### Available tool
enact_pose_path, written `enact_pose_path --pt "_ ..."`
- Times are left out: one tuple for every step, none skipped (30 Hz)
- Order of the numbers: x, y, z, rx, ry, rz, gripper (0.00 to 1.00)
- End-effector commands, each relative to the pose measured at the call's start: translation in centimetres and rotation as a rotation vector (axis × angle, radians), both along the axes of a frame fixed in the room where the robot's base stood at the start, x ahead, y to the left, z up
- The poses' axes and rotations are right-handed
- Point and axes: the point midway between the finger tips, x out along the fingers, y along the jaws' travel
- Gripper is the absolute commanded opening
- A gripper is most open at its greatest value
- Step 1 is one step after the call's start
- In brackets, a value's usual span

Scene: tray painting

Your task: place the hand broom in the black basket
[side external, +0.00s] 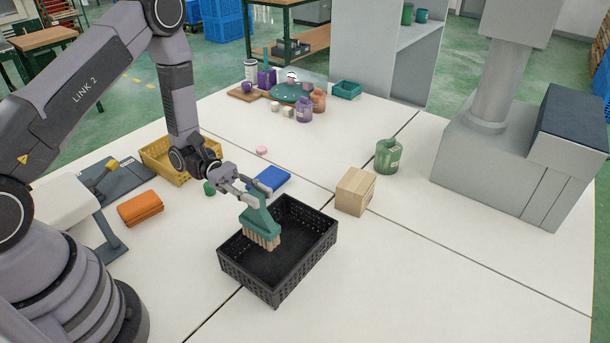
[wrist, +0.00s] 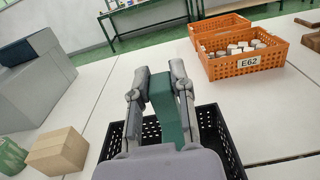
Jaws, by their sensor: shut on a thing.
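The hand broom (side external: 260,219) has a green body and tan bristles that point down. My gripper (side external: 246,194) is shut on the top of the broom's green body and holds it upright. The bristles are over the inside of the black basket (side external: 308,253), near its left back part; I cannot tell whether they touch its floor. The basket is otherwise empty where I can see. In the wrist view the broom's green body (wrist: 167,108) stands between the two fingers of my gripper (wrist: 160,88), with the black basket (wrist: 232,152) below.
A wooden block (side external: 355,191) stands right of the basket, with a green jar (side external: 388,155) behind it. A blue item (side external: 269,178) lies behind the basket, and a yellow basket (side external: 163,160) is to the left. An orange crate (wrist: 243,62) shows in the wrist view. The front table is clear.

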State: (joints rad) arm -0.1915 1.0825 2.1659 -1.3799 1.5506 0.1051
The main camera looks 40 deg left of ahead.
Motion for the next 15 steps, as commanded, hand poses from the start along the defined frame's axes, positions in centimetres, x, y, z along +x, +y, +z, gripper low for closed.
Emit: enact_pose_path --pt "0.7 -0.4 -1.2 -0.001 0.002 -0.003 0.0" --pt "1.1 -0.5 -1.7 -0.001 0.002 -0.002 0.0" --pt "1.6 -0.7 -2.3 -0.001 0.003 -0.002 0.0" --pt "1.9 -0.9 -2.8 0.0 0.002 -0.001 0.0" --pt "2.2 -1.0 -3.1 0.0 0.002 -0.001 0.0" --pt "2.5 -1.1 -3.5 0.0 0.001 -0.001 0.0" --pt "2.7 -1.1 -3.7 0.0 0.001 -0.001 0.0" --pt "2.8 -1.2 -3.9 0.0 0.002 -0.001 0.0" --pt "3.0 -1.2 -4.0 0.0 0.002 0.0 0.0" --pt "3.1 -1.3 -4.2 0.0 0.002 0.0 0.0" --pt "3.3 -1.4 -4.5 0.0 0.002 0.0 0.0" --pt "3.6 -1.5 -5.0 0.0 0.003 0.0 0.0" --pt "3.5 -1.5 -5.5 0.0 0.005 0.001 0.0" --pt "3.5 -1.4 -6.0 0.0 0.005 0.001 0.0" --pt "3.5 -1.4 -6.6 0.0 0.005 0.001 0.0"
